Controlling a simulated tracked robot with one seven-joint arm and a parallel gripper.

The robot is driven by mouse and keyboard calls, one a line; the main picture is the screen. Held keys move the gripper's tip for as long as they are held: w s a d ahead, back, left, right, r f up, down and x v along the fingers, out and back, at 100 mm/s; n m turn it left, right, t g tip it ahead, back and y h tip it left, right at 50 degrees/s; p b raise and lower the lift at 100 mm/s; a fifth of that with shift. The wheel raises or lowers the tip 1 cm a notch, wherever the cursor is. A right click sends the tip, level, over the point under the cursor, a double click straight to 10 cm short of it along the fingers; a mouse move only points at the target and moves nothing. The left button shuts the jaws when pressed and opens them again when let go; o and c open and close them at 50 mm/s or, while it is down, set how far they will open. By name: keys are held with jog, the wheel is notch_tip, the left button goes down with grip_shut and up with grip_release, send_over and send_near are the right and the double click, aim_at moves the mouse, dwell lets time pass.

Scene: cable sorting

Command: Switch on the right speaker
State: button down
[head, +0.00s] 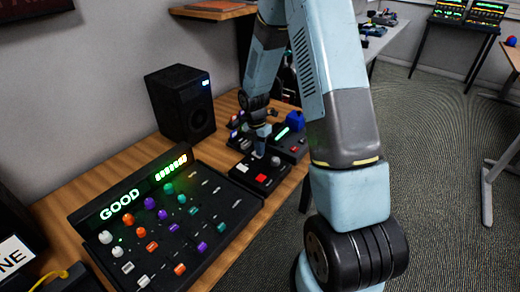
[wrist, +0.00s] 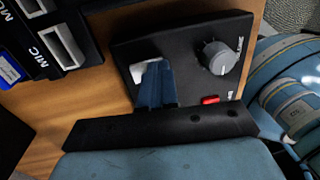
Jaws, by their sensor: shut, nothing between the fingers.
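A black speaker (head: 183,103) with a small lit blue mark stands against the wall; I cannot tell for certain whether it is the right one. A small black control box (head: 258,185) lies on the wooden desk, with a white piece (head: 243,168), a red button (head: 261,177) and a grey knob (head: 275,161). My gripper (head: 259,152) is over this box, pointing down. In the wrist view, my shut, empty gripper (wrist: 158,66) covers part of the white piece (wrist: 139,72); contact is unclear. The knob (wrist: 218,56) and red button (wrist: 210,100) are to its right.
A mixer panel (head: 232,197) with coloured knobs and a lit "GOOD" display stands front left of the box. Another dark device with a green light (head: 283,133) lies behind the box, near a blue object (head: 295,119). In the wrist view, a "MIC" panel (wrist: 50,50) is at upper left.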

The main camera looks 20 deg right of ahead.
jog(key=shift+w, duration=0.1)
jog(key=shift+w+a+r, duration=0.15)
jog(key=shift+w+a, duration=0.25)
jog(key=shift+w, duration=0.15)
jog(key=shift+r, duration=0.15)
notch_tip(320, 180, up, 14)
jog(key=s+d, duration=0.1)
jog(key=shift+s+f, duration=0.15)
jog(key=shift+f, duration=0.1)
jog(key=shift+r, duration=0.1)
dwell(0.6)
jog(key=s+r+m+t, duration=0.2)
jog(key=s+r+m, duration=0.45)
jog(key=r, duration=0.35)
jog(key=s+r+m+t, duration=0.2)
jog(key=s+r+m, duration=0.4)
jog(key=s+m, duration=0.3)
jog(key=s+r+m+t, duration=0.2)
jog(key=s+r+m, duration=0.4)
jog(key=s+m, duration=0.4)
jog(key=s, duration=0.3)
jog(key=shift+r+t+y, duration=0.15)
jog(key=shift+t+y, duration=0.25)
